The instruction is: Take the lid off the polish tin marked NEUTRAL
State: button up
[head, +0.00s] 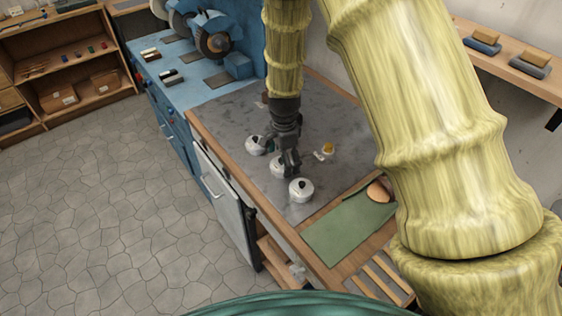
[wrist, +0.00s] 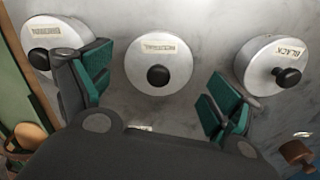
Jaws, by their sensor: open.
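Three silvery round polish tins with black-knobbed lids stand in a row on the grey bench top. In the wrist view, the middle tin (wrist: 158,62) has a blurred label that I cannot read surely; it may say NEUTRAL. The right tin (wrist: 275,65) reads BLACK. The left tin's label (wrist: 45,31) is unreadable. In the head view they are the middle tin (head: 278,168), the far tin (head: 254,147) and the near tin (head: 301,193). My gripper (wrist: 157,92) is open and empty, pointing down above the middle tin, its fingers either side of the knob (wrist: 158,75). All three lids are on.
A green mat (head: 345,228) lies near the bench's front end. Blue grinding machinery (head: 213,42) stands at the back left. Bare bench (head: 225,115) lies left of the tins.

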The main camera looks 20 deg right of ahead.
jog(key=shift+s+r, duration=0.25)
jog(key=shift+s, duration=0.1)
jog(key=shift+w+f, duration=0.15)
jog(key=shift+w, duration=0.05)
jog(key=c, duration=0.7)
jog(key=shift+c, duration=1.1)
jog(key=shift+s, duration=0.15)
